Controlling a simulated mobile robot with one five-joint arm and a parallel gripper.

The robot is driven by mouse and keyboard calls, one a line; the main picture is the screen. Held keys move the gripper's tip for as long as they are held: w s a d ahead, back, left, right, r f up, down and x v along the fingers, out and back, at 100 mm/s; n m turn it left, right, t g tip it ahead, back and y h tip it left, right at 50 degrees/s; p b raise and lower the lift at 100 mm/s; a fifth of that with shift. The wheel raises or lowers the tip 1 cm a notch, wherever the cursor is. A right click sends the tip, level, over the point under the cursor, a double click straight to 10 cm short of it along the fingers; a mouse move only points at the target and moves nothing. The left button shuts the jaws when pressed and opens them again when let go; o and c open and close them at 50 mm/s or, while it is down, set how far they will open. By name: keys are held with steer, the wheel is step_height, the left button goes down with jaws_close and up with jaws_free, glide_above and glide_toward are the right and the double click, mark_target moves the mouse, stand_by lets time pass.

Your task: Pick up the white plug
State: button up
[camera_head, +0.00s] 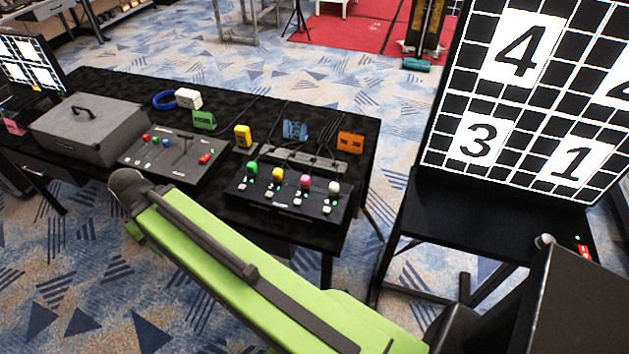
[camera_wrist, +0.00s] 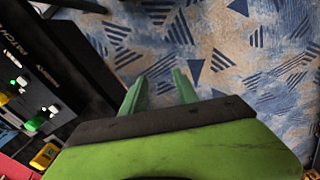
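A small white plug (camera_head: 334,187) stands at the right end of a row of coloured plugs on a black patch panel (camera_head: 290,205) on the table. My gripper (camera_wrist: 160,90) shows in the wrist view with two green fingers apart and nothing between them. Patterned carpet lies beyond the fingers. The panel (camera_wrist: 68,68) lies to the left of the fingers, with small white pieces on its top; I cannot tell which of them is the plug. In the head view my green arm crosses the lower middle, and I cannot make out my fingers.
Green (camera_head: 252,168), yellow (camera_head: 278,174) and pink (camera_head: 305,181) plugs stand left of the white one. A white block (camera_head: 188,98) and several coloured blocks lie behind. A second control box (camera_head: 175,155) and grey case (camera_head: 90,128) stand left. A numbered screen (camera_head: 520,100) stands right.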

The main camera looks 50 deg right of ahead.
steer(key=shift+w, duration=0.3)
steer(key=shift+o, duration=0.8)
steer(key=shift+d+r, duration=0.1)
steer(key=shift+d, duration=0.05)
steer(key=shift+o, duration=1.2)
steer(key=s+d+r+m+y+p, duration=0.1)
steer(key=d+m, duration=0.8)
steer(key=d, duration=0.9)
steer(key=shift+s+r+m+p, duration=0.3)
steer(key=shift+r+p, duration=0.25)
step_height(320, 180, up, 5)
steer(key=m+t+p, duration=0.4)
steer(key=m, duration=1.9)
glide_above(335, 185)
steer(key=s+d, duration=0.2)
steer(key=s, duration=0.3)
steer(key=b+x, duration=1.2)
steer(key=shift+s+a, duration=0.15)
steer(key=shift+a, duration=0.2)
steer(key=shift+f, duration=0.15)
steer(key=b+x, duration=0.5)
steer(key=shift+s+f, duration=0.15)
steer(key=shift+f, duration=0.05)
steer(key=shift+r, duration=0.15)
jaws_close()
